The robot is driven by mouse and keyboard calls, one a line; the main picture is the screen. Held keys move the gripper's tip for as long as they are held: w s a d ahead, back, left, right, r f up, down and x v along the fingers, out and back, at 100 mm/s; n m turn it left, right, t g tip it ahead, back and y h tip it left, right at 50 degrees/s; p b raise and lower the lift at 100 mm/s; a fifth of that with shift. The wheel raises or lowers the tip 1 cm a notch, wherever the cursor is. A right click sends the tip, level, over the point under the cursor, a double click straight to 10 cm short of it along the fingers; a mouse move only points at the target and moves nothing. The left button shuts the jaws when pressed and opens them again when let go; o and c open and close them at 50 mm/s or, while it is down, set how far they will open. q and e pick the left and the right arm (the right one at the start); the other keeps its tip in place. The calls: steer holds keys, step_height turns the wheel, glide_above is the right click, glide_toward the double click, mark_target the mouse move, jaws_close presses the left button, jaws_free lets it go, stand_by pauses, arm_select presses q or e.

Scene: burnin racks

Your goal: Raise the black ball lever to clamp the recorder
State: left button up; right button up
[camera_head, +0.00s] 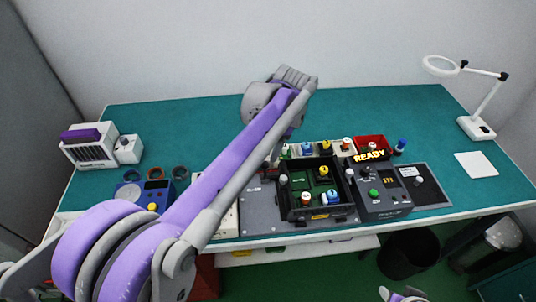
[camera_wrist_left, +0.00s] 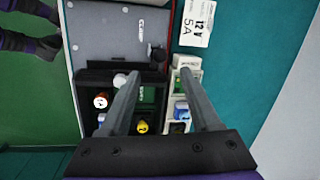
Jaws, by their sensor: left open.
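The recorder, seemingly the open black case (camera_head: 318,215) with a green board and coloured knobs inside, sits on a grey plate (camera_head: 258,219). It also shows in the left wrist view (camera_wrist_left: 84,92). A dark rounded part, likely the black ball lever (camera_wrist_left: 157,53), is at the plate's edge beyond my fingertips in the left wrist view. Whether it is up or down is unclear. My left gripper (camera_wrist_left: 160,72) is open and empty, pointing down over the case's edge. Of my right arm, only a small part shows at the bottom edge.
A grey control box (camera_head: 378,203) with a green button and yellow READY text stands right of the case. Small bins, including a red one (camera_head: 383,141), line its back. A blue device (camera_head: 131,192), white rack (camera_head: 88,153) and magnifier lamp (camera_head: 477,128) stand farther out. The back table is clear.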

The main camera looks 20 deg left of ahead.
arm_select(q)
steer(key=v, duration=0.2)
steer(key=shift+d+r, duration=0.1)
steer(key=shift+r, duration=0.15)
steer(key=s+d+f+n+t+h, duration=0.1)
steer(key=s+f+n, duration=0.3)
steer(key=s, duration=0.6)
steer(key=s+d+f+n+t+h, duration=0.1)
steer(key=s+d+f+n+t, duration=0.2)
steer(key=s+f+n, duration=0.2)
steer(key=s+f, duration=0.3)
steer(key=s, duration=0.3)
steer(key=shift+d+f+t, duration=0.25)
steer(key=shift+f+t, duration=0.05)
steer(key=shift+t, duration=0.1)
steer(key=shift+c, duration=0.3)
